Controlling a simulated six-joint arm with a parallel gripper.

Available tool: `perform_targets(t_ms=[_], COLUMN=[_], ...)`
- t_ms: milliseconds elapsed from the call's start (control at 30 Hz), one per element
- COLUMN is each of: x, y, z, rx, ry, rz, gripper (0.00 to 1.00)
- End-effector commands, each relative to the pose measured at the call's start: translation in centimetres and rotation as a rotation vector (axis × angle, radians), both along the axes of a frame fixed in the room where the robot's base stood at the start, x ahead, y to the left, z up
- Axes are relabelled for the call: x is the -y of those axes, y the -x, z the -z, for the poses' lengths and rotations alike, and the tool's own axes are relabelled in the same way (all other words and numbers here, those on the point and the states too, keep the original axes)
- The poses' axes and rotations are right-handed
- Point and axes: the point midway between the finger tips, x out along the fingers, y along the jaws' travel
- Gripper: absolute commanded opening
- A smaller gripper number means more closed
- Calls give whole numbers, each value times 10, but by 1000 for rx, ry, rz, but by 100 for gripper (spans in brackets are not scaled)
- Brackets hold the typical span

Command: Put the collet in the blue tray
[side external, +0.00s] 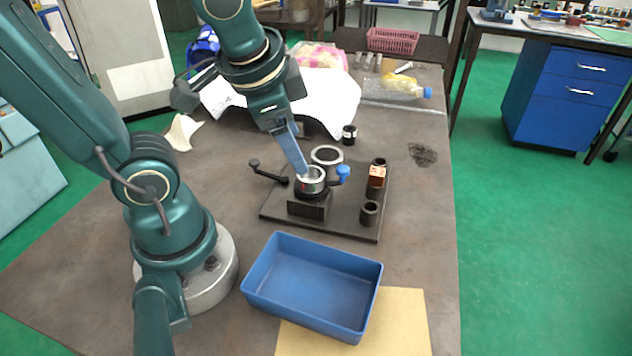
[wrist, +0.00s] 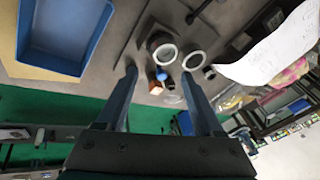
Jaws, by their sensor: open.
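The collet seems to be the silver ring (side external: 314,173) seated in the dark chuck (side external: 310,205) on the base plate; I cannot tell it surely from the chuck's own rim. The ring also shows in the wrist view (wrist: 165,54). My gripper (side external: 304,172) points down at the chuck, its fingertips at the ring in the side view; contact is unclear. In the wrist view my gripper (wrist: 159,73) has its fingers wide apart with nothing held between them. The blue tray (side external: 312,284) is empty, in front of the plate; it also shows in the wrist view (wrist: 66,30).
A blue-knobbed lever (side external: 342,172) and a black handle (side external: 268,172) flank the chuck. Behind it is another ring (side external: 327,155). A copper-coloured block (side external: 377,177) and a dark cylinder (side external: 369,212) stand at the plate's right. A bottle (side external: 395,88) lies farther back.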

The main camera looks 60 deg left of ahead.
Motion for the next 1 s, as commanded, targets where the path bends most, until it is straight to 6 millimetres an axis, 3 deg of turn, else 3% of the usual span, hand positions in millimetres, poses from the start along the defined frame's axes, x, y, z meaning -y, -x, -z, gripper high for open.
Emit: perform_targets(t_ms=[100,233,300,767,867,1000], x=[22,36,40,41,40,29], y=[16,24,26,26,18,-18], z=[-2,-3,-3,-4,-8,-30], rx=[86,133,145,148,196,396], ry=[167,283,314,329,330,292], rz=[-123,-205,-226,-237,-237,-201], gripper=[69,69,48,48,48,48])
